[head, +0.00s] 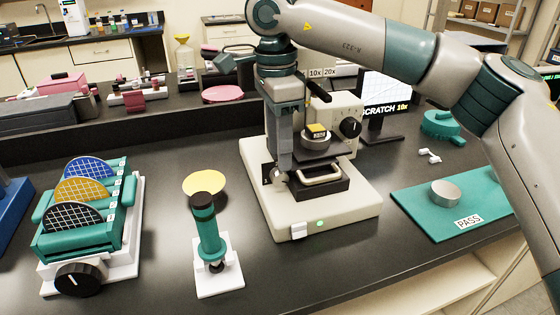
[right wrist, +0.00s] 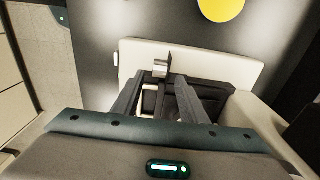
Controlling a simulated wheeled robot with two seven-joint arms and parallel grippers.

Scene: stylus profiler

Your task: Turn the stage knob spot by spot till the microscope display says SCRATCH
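The microscope (head: 350,215) stands on the bench, with a dark stage (head: 318,190) under its objective. The display (head: 385,107) behind it reads SCRATCH, with 10x in yellow. My right gripper (head: 281,172) points down at the stage's left side, by the small silver stage knob (head: 277,178). In the right wrist view the two fingers (right wrist: 160,80) stand apart, with the silver knob (right wrist: 161,68) showing between and just beyond their tips. I see a gap on each side of the knob, so the gripper looks open. My left gripper is not in view.
A teal rack (head: 75,245) with several patterned discs stands at the left. A teal-handled tool (head: 208,228) stands upright on a white base near a yellow disc (head: 204,183). A teal PASS mat (head: 440,222) with a silver cylinder (head: 445,193) lies at the right.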

